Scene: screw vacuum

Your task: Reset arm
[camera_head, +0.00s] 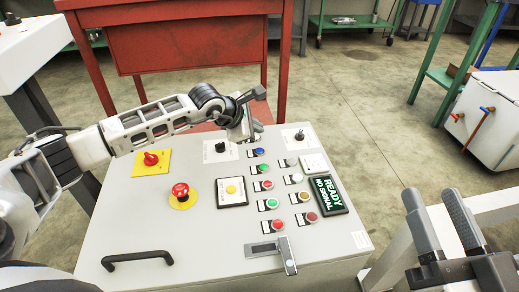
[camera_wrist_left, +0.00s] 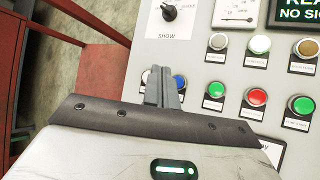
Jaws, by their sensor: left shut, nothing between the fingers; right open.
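My left arm reaches in from the left over the grey control panel (camera_head: 150,215). My left gripper (camera_head: 249,122) is above the panel's far edge, shut and empty. Its closed fingers show in the left wrist view (camera_wrist_left: 163,86), in line with a blue button (camera_wrist_left: 179,82) and partly in front of the panel; whether they touch it I cannot tell. My right gripper (camera_head: 432,195) is open and empty at the lower right, beside the panel, its two fingers pointing up and apart.
The panel carries a red mushroom button (camera_head: 180,191), a red switch (camera_head: 151,158), several coloured buttons, a black handle (camera_head: 137,259) and a "READY NO SIGNAL" display (camera_head: 328,195). A red table (camera_head: 190,42) stands behind. Bare floor (camera_head: 350,90) lies beyond on the right.

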